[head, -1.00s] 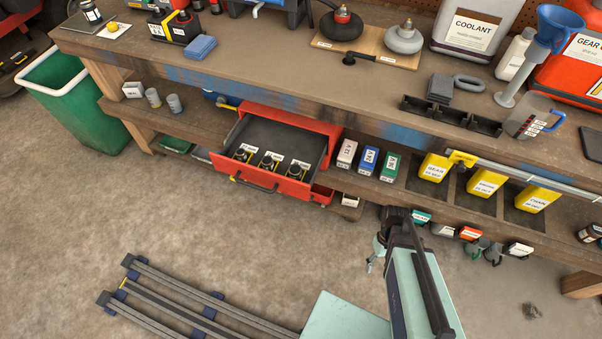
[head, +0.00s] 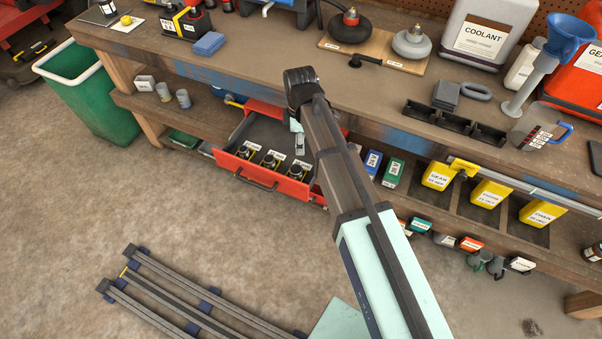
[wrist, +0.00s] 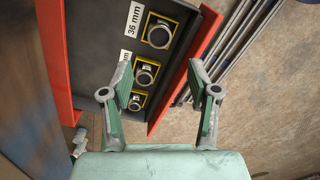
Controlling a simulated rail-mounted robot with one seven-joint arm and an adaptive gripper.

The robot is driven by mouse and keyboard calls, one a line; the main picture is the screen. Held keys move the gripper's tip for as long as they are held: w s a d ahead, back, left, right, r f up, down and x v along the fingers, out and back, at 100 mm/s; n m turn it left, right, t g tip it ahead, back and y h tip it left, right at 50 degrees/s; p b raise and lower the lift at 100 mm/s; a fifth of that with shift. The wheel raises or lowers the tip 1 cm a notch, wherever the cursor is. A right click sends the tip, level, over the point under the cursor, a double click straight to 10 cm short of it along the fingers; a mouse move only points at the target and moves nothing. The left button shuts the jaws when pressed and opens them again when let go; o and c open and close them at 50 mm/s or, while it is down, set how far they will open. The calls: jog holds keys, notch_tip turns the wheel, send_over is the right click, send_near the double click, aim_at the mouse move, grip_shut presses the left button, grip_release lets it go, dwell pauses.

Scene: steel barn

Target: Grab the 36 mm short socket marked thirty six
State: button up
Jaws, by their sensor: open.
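The 36 mm socket (wrist: 160,33) is a round metal ring in a yellow-edged square holder, at the top of the wrist view beside a white "36 mm" label (wrist: 133,18). Two smaller-looking sockets, a middle one (wrist: 147,73) and a lower one (wrist: 137,102), line up below it. All sit in the open red drawer (head: 262,182). My gripper (wrist: 160,92) is open and empty, over the drawer's right part. The lower socket shows between its fingers.
The workbench top (head: 270,62) overhangs the drawer from behind. Blue (head: 372,162) and green (head: 393,172) boxes stand on the shelf to the right, near my arm. A green bin (head: 95,95) is at left. The floor before the drawer is clear, with rails (head: 180,300) farther forward.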

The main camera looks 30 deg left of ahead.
jog(key=a+r, duration=0.1)
jog(key=a, duration=0.1)
jog(key=p, duration=0.1)
send_over(296, 169)
jog(key=shift+n, duration=0.4)
notch_tip(296, 169, down, 11)
jog(key=shift+w+a, duration=0.15)
jog(key=shift+f+p, duration=0.8)
jog(key=shift+f, duration=2)
jog(key=c, duration=1.1)
